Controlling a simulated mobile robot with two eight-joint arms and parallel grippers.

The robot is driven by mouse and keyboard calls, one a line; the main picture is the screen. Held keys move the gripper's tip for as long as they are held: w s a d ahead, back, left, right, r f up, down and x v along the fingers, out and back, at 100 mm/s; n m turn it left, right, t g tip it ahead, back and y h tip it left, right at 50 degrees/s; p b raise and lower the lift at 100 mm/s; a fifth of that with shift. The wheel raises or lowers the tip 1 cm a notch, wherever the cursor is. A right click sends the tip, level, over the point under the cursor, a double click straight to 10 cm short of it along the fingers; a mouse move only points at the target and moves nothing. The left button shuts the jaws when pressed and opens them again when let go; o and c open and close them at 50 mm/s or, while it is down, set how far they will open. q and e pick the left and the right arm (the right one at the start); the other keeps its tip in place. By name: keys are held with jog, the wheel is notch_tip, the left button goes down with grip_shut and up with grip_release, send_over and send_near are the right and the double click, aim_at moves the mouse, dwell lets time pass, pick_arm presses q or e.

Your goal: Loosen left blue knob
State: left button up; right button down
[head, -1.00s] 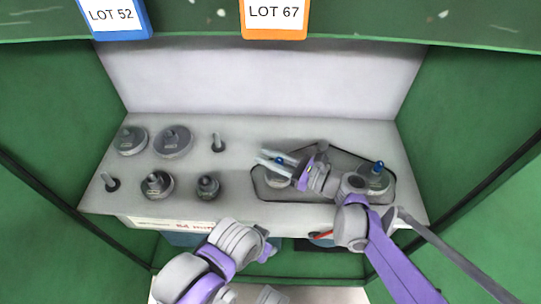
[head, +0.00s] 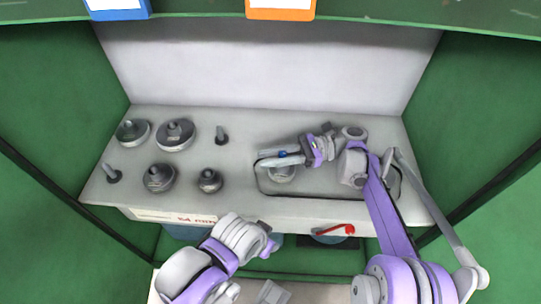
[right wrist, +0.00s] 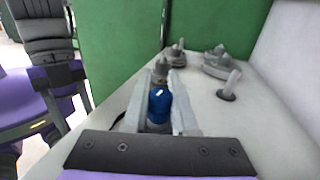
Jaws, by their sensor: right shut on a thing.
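The left blue knob (head: 283,154) sits on top of a round grey base (head: 281,174) in the left part of the dark-outlined panel area. My right gripper (head: 280,160) reaches in from the right, its fingers low over the base and closed on the knob. In the right wrist view the blue knob (right wrist: 159,104) is squeezed between the two pale fingers. My left arm's end (head: 262,246) is in front of the bench, away from the knob; its fingers cannot be made out.
A red handle (head: 335,230) shows below the bench front. Green walls close both sides. The bench between weights and outline is clear.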

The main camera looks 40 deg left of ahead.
dwell(0.3)
jog(key=c, duration=0.7)
grip_release()
jog(key=shift+r, duration=0.1)
notch_tip(320, 180, up, 10)
jog(key=p, duration=0.2)
